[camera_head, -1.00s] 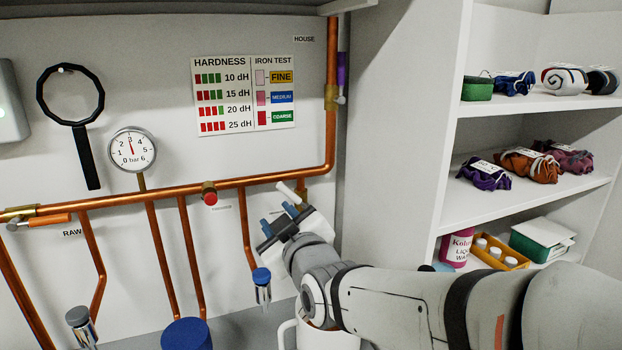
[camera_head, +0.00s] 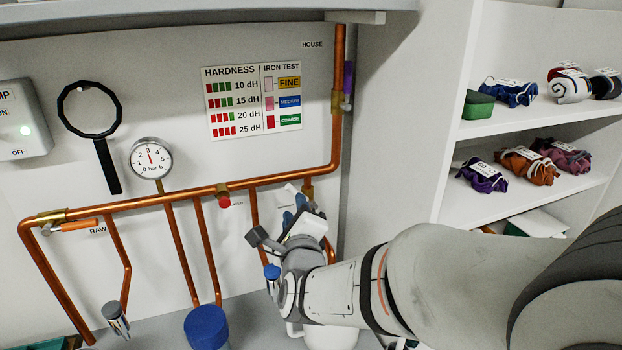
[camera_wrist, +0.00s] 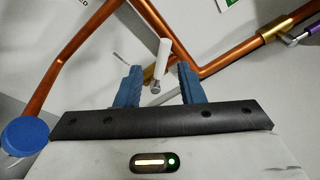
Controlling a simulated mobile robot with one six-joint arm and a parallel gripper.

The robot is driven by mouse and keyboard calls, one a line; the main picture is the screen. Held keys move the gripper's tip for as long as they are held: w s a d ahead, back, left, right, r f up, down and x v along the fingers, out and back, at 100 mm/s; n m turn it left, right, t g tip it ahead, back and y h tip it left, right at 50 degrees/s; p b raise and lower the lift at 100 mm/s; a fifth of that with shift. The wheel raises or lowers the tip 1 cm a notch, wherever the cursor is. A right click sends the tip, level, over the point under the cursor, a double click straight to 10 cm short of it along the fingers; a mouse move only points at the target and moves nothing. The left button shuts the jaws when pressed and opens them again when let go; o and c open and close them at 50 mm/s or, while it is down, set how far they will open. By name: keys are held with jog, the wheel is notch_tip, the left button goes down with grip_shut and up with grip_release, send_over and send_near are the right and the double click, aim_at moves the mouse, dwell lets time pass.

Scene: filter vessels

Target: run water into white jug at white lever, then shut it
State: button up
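The white lever (camera_wrist: 163,55) shows in the wrist view beside the copper pipe, standing between my two blue fingertips in the picture. My gripper (camera_wrist: 160,80) is open, its fingers apart on either side of the lever; no contact is visible. In the head view my gripper (camera_head: 295,209) is at the right end of the copper pipework and hides much of the lever there. The white jug (camera_head: 332,338) stands low under my arm, which covers most of it. Its inside is hidden, and I see no water running.
A blue-capped tap (camera_head: 272,272) hangs close left of my wrist. A blue round lid (camera_head: 206,326) and a grey-topped tap (camera_head: 113,315) are farther left. An orange lever (camera_head: 80,225) is on the RAW pipe. White shelves (camera_head: 520,120) with cloth bundles stand right.

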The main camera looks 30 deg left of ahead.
aim_at(296, 192)
jog(key=w+a+m+p, duration=0.2)
jog(key=w, duration=0.1)
jog(key=w+a+m+p, duration=0.1)
jog(key=w, duration=0.1)
jog(key=shift+w+a+r+m+h, duration=0.1)
jog(key=shift+w+m+h, duration=0.2)
jog(key=shift+h, duration=0.1)
jog(key=shift+w+a+p, duration=0.35)
jog(key=shift+w+p, duration=0.1)
jog(key=shift+w, duration=0.15)
jog(key=shift+c, duration=0.2)
grip_shut()
